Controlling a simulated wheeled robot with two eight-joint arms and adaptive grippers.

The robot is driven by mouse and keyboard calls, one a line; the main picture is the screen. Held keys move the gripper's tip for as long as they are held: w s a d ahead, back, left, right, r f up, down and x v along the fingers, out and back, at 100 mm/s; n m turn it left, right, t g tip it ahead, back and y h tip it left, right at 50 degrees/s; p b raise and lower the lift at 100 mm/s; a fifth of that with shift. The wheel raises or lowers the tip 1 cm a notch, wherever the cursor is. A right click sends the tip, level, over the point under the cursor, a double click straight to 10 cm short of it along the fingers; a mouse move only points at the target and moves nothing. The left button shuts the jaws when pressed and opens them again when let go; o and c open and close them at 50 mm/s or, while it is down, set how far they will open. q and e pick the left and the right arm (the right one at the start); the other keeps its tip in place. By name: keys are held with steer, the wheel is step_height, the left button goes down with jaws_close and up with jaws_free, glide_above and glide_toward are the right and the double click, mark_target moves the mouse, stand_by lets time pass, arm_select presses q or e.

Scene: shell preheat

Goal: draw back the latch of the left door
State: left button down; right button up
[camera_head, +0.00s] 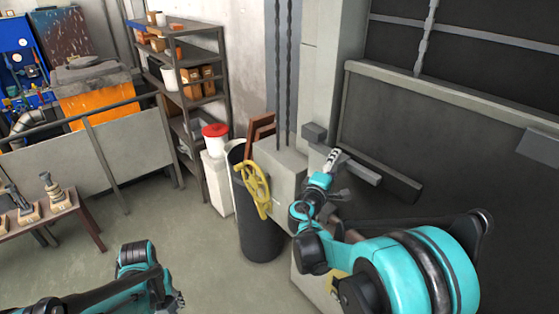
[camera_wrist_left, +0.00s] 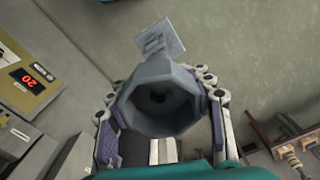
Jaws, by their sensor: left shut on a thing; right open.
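My right gripper (camera_head: 338,172) is open, in front of the dark door panel (camera_head: 450,180) in the head view. A grey bar (camera_head: 362,174) juts out from the panel beside its fingers; it looks like a latch part, but whether they touch is unclear. My left gripper (camera_head: 172,300) is low at the bottom edge of the head view, partly cut off. In the left wrist view, my left gripper (camera_wrist_left: 160,105) is shut on a grey, many-sided hollow piece (camera_wrist_left: 158,78), with a flat plate at its far end.
A shelf (camera_head: 185,95) and a low table (camera_head: 75,210) stand further left. The floor between is clear. A panel with a red display (camera_wrist_left: 32,77) shows in the wrist view.

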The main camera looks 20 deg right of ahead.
mark_target(354, 171)
steer(key=shift+w+d, duration=0.2)
jaws_close()
steer(key=s+d, duration=0.1)
steer(key=s, duration=0.3)
steer(key=s+d, duration=0.1)
steer(key=s, duration=0.1)
steer(key=shift+s+d+b, duration=0.25)
steer(key=shift+d+b, duration=0.1)
steer(key=shift+a+f, duration=0.1)
